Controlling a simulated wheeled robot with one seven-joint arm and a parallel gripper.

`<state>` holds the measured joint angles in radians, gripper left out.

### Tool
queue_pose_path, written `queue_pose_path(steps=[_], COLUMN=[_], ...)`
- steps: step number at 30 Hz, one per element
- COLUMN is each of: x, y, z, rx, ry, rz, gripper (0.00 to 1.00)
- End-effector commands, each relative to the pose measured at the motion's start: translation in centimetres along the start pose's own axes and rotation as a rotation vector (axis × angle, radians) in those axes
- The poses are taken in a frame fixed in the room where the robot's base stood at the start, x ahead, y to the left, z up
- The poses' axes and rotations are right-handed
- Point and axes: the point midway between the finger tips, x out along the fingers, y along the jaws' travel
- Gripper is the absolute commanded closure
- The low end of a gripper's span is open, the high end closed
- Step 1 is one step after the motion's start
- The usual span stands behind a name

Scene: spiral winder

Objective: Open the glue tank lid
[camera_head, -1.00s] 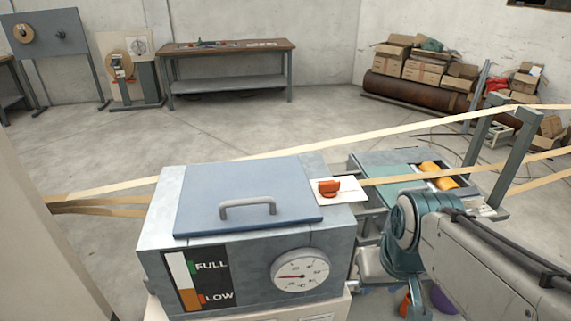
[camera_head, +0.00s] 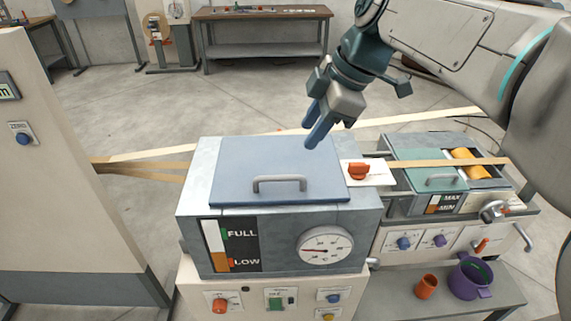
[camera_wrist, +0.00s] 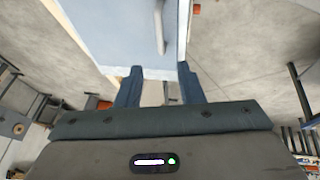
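The glue tank is a grey box with a FULL/LOW level window and a round dial on its front. Its blue-grey lid (camera_head: 235,170) lies flat and shut on top. A grey bar handle (camera_head: 279,184) stands near the lid's front edge; it also shows at the top of the wrist view (camera_wrist: 160,28). My gripper (camera_head: 315,130) is above the lid's back right part, behind and to the right of the handle, fingers pointing down. In the wrist view my gripper (camera_wrist: 161,82) has its two fingers wide apart with nothing between them.
An orange-red knob (camera_head: 358,171) sits on a white plate right of the lid. Paper strips (camera_head: 420,118) run behind the tank and to the right. A smaller tank with a green lid (camera_head: 425,177) stands at right. An orange cup (camera_head: 426,287) and a purple pot (camera_head: 470,278) stand on a lower shelf.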

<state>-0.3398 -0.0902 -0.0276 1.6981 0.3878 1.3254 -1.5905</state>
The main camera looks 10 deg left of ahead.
Motion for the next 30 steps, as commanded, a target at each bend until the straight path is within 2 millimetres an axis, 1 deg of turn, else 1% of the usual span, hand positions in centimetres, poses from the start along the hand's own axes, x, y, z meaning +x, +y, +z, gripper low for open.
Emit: queue_pose_path(steps=[5, 12, 18, 21, 24, 30], x=[3.2, 8.4, 11.5, 12.4, 12.8, 13.0], y=[-0.1, -0.1, -0.1, -0.1, -0.1, -0.1], z=[0.0, 0.0, 0.0, 0.0, 0.1, 0.1], rx=[0.001, 0.002, 0.003, 0.003, 0.003, 0.003], ry=[-0.001, -0.003, -0.002, -0.002, -0.003, -0.003], rz=[-0.005, -0.005, -0.003, -0.001, 0.0, 0.001], gripper=[0.66, 0.66, 0.66, 0.66, 0.66, 0.66])
